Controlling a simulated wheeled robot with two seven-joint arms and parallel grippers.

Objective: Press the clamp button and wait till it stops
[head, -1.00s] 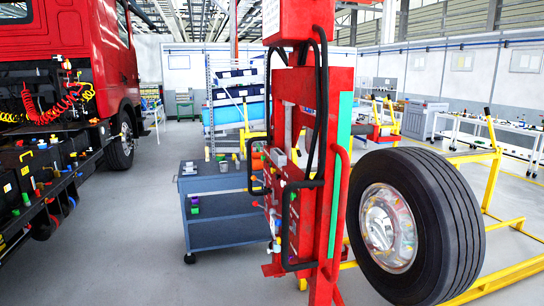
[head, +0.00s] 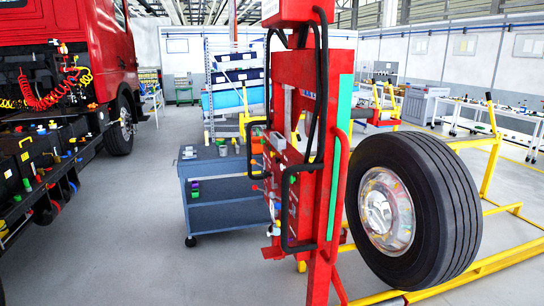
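A red wheel-mounting machine (head: 342,195) stands upright in the middle of the head view, with black handles and hoses on its left side. Small coloured buttons and levers (head: 268,172) sit on its left face. I cannot tell which of them is the clamp button. A large black tyre on a silver rim (head: 440,205) stands upright just right of the machine, by a yellow frame. Whether a clamp touches the wheel is hidden. Neither of my grippers is in view.
A blue-grey tool cart (head: 222,187) stands left of the machine. A red truck (head: 70,65) with coloured hoses is at the left. Yellow frame rails (head: 490,262) lie at the right. The grey floor between truck and cart is clear.

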